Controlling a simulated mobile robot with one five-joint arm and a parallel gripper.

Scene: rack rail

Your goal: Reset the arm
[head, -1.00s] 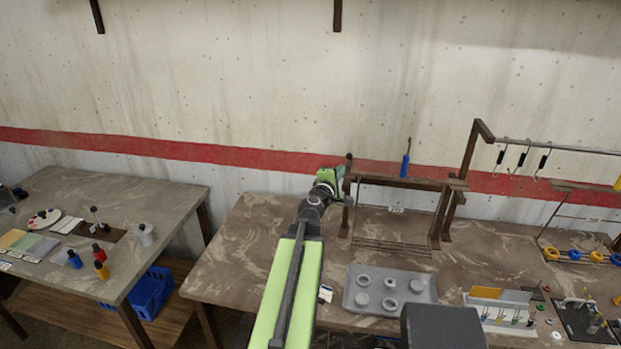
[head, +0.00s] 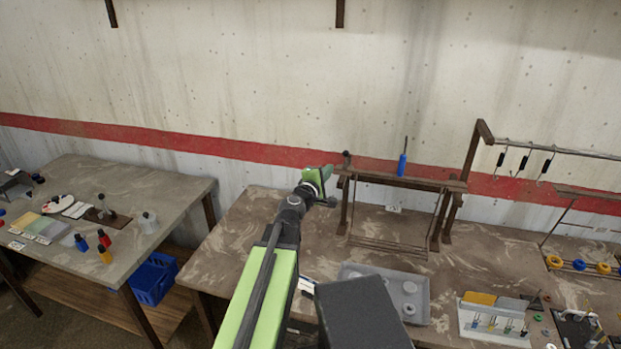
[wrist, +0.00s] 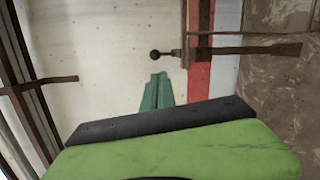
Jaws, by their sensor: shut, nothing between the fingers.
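My arm reaches out over the workbench (head: 232,262) in the head view. My gripper (head: 326,172) is at its far end, just left of the top of the small wooden rack (head: 400,180). In the wrist view my gripper (wrist: 158,90) shows as green fingers closed together with nothing between them. A dark ball-ended knob (wrist: 155,54) on the rack lies just beyond the fingertips there, apart from them as far as I can tell.
A blue-handled tool (head: 402,164) stands upright on the rack. A grey tray (head: 418,310) with round pieces is partly hidden by my dark box-shaped part. Hooks hang on a rail (head: 550,149) at right. A second table (head: 165,190) with small bottles stands at left, a gap between.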

